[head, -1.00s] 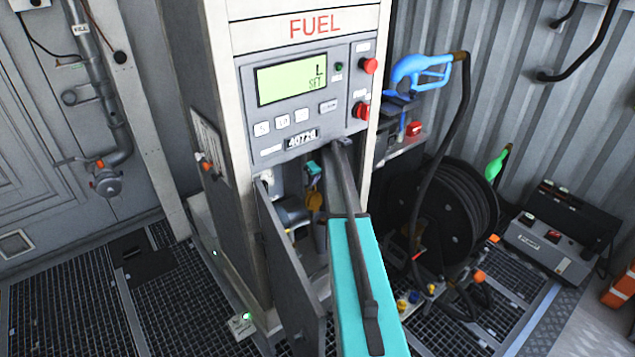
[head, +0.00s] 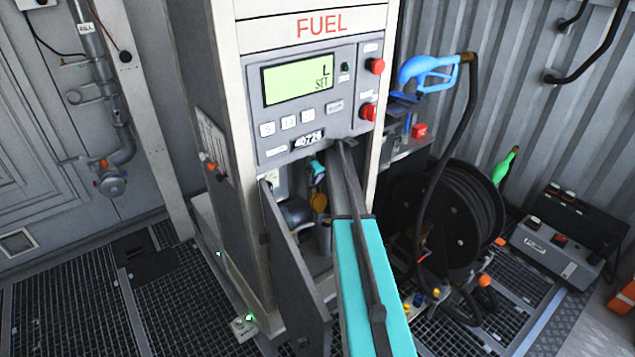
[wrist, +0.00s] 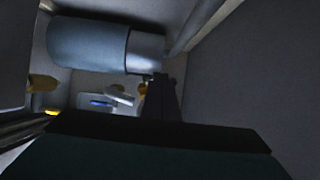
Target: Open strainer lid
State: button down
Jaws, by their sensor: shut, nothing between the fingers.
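My gripper (wrist: 160,82) shows dark and narrow in the wrist view, shut and empty, inside the dim cabinet. A blue-grey cylinder (wrist: 88,43) with a lighter grey end section (wrist: 146,52) lies across the upper left, just above and left of the fingertips. It may be the strainer body; I cannot tell which part is the lid. Whether the fingertips touch the end section is unclear. In the head view my arm reaches into the open cabinet of the fuel dispenser (head: 232,165), and my fingertips are hidden there. A grey rounded fitting (head: 297,212) and a yellow part (head: 319,202) show inside.
The cabinet door (head: 292,262) stands open left of my arm. A blue nozzle (head: 428,70) and a hose reel (head: 460,210) are to the right. In the wrist view, cabinet walls and a pipe (wrist: 200,25) crowd the gripper. Grating floor lies in front.

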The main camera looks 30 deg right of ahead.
jog(key=s+d+b, duration=0.1)
jog(key=s+b, duration=0.2)
jog(key=s, duration=0.9)
jog(key=shift+s+d+r, duration=0.15)
jog(key=shift+s+r, duration=0.05)
jog(key=shift+s, duration=0.2)
dwell(0.4)
